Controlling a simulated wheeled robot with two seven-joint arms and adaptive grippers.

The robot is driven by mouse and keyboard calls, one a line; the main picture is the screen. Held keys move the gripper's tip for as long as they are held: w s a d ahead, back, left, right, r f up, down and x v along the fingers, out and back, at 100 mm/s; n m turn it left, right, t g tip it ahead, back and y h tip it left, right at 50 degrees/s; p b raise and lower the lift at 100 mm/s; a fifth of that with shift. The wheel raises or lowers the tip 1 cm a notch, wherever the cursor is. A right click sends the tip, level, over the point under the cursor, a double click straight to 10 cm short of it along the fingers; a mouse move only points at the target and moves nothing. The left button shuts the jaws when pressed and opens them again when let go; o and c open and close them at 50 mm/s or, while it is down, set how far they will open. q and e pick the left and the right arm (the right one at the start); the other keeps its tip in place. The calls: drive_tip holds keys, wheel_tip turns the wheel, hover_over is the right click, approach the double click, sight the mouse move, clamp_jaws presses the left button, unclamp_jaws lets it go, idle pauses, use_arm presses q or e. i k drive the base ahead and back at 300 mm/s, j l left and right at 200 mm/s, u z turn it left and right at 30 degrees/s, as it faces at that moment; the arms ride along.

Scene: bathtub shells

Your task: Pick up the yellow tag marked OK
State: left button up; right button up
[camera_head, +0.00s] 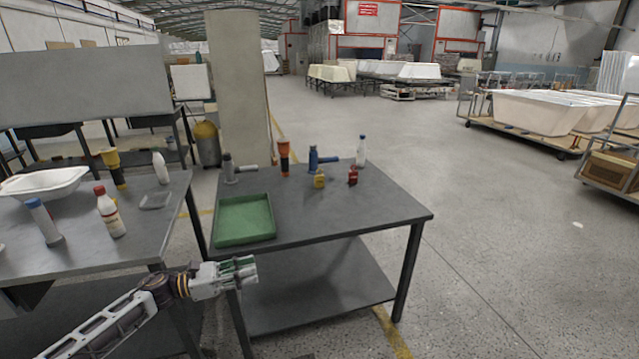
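A small yellow tag (319,179) stands on the dark grey table in the middle, near its back half. Its marking is too small to read. A similar red tag (353,175) is to its right, a short gap apart. My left gripper (254,268) is in front of the table's front left edge, below the green tray and well short of the yellow tag. Its fingers look close together, but I cannot tell whether they are open or shut. Nothing is visibly held. My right gripper is not in view.
The table (375,205) also bears a green tray (245,219), a grey tool (237,170), an orange-black torch (284,157), a blue tool (317,158) and a white bottle (361,151). The table's front right is clear. Another bench (130,245) with several items stands left.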

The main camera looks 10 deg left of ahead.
sight(320, 178)
drive_tip(key=i, duration=2)
